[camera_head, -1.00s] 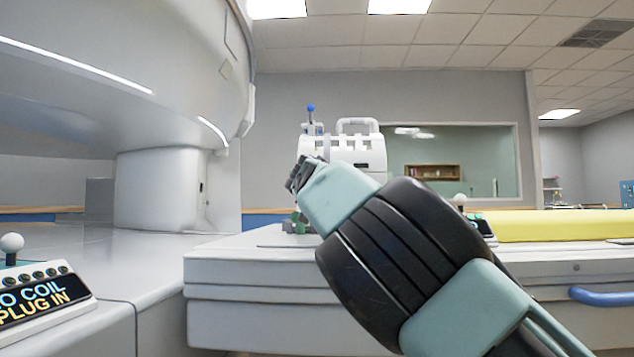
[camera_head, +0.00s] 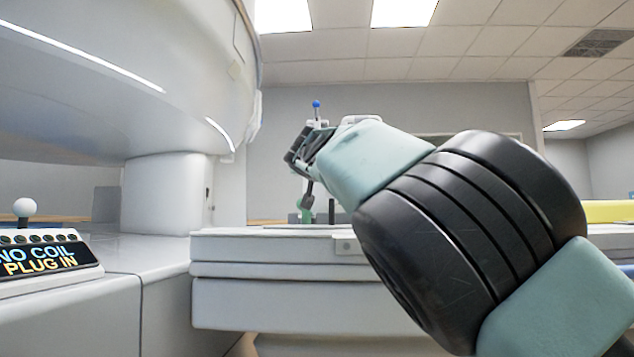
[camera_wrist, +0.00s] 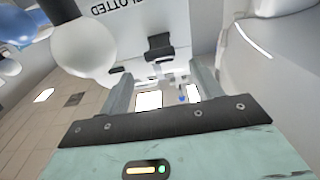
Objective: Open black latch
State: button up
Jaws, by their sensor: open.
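A small black latch (camera_wrist: 160,46) shows in the wrist view on a white surface with dark lettering. My gripper (camera_wrist: 162,72) is open, with one finger on each side of the picture and the latch ahead between them. The fingers look apart from the latch, though the depth is hard to tell. In the head view my gripper (camera_head: 302,165) is over the far part of the white table, in front of a white device with a blue-tipped post (camera_head: 316,106). My arm hides most of that device, and I cannot make out the latch there.
The white table (camera_head: 290,270) spans the middle. A big white magnet housing (camera_head: 110,80) overhangs the left on a thick column (camera_head: 165,190). A control panel with a white knob (camera_head: 24,207) stands at the left front. A white ball (camera_wrist: 85,50) is close in the wrist view.

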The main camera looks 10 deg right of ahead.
jog(key=b+v, duration=0.9)
jog(key=v, duration=0.1)
jog(key=shift+s, duration=0.3)
jog(key=shift+f, duration=0.1)
jog(key=shift+c, duration=0.4)
